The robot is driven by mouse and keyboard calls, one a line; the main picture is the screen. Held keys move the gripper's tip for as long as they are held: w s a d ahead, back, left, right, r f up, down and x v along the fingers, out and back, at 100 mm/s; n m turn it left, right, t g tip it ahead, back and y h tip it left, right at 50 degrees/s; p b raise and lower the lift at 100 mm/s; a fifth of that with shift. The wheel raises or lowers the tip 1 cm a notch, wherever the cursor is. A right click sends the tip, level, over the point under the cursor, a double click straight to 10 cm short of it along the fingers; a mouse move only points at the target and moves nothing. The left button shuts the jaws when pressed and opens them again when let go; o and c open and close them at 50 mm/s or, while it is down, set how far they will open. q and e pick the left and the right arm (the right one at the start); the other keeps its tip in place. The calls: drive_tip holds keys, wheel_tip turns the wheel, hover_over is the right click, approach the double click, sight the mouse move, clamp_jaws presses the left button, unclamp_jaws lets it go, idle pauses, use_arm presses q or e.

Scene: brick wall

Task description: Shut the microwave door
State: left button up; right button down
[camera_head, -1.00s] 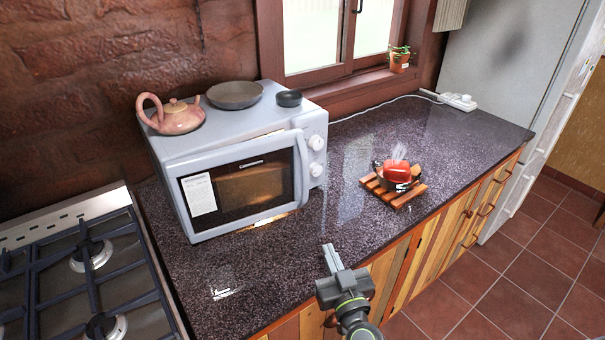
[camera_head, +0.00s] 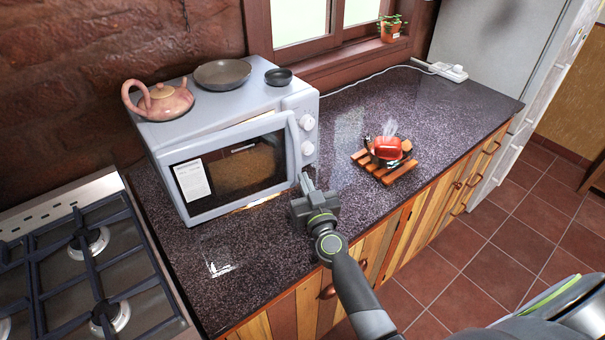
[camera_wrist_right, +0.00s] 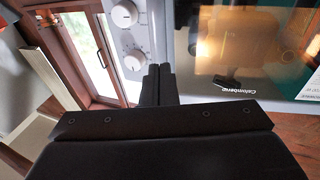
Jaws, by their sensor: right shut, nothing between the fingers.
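The white microwave (camera_head: 217,118) stands on the dark speckled counter. Its door (camera_head: 230,168), with a dark window and pale frame, looks slightly ajar on the handle side, at the right. In the right wrist view, the door (camera_wrist_right: 222,72) fills the upper right, beside the knob panel (camera_wrist_right: 135,38). My right gripper (camera_head: 306,180) is shut and empty, its tips close to the lower right corner of the door. I cannot tell whether they touch it. Its closed fingers also show in the right wrist view (camera_wrist_right: 159,84). My left gripper is not in view.
A pink teapot (camera_head: 163,101), a pan (camera_head: 222,74) and a small dark bowl (camera_head: 279,77) sit on the microwave. A gas stove (camera_head: 85,250) is at left. A red pot (camera_head: 387,148) rests on a wooden trivet (camera_head: 402,171) at right. Counter between is clear.

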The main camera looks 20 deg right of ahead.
drive_tip(key=shift+w+d, duration=0.1)
drive_tip(key=shift+w, duration=1)
drive_tip(key=shift+r, duration=0.1)
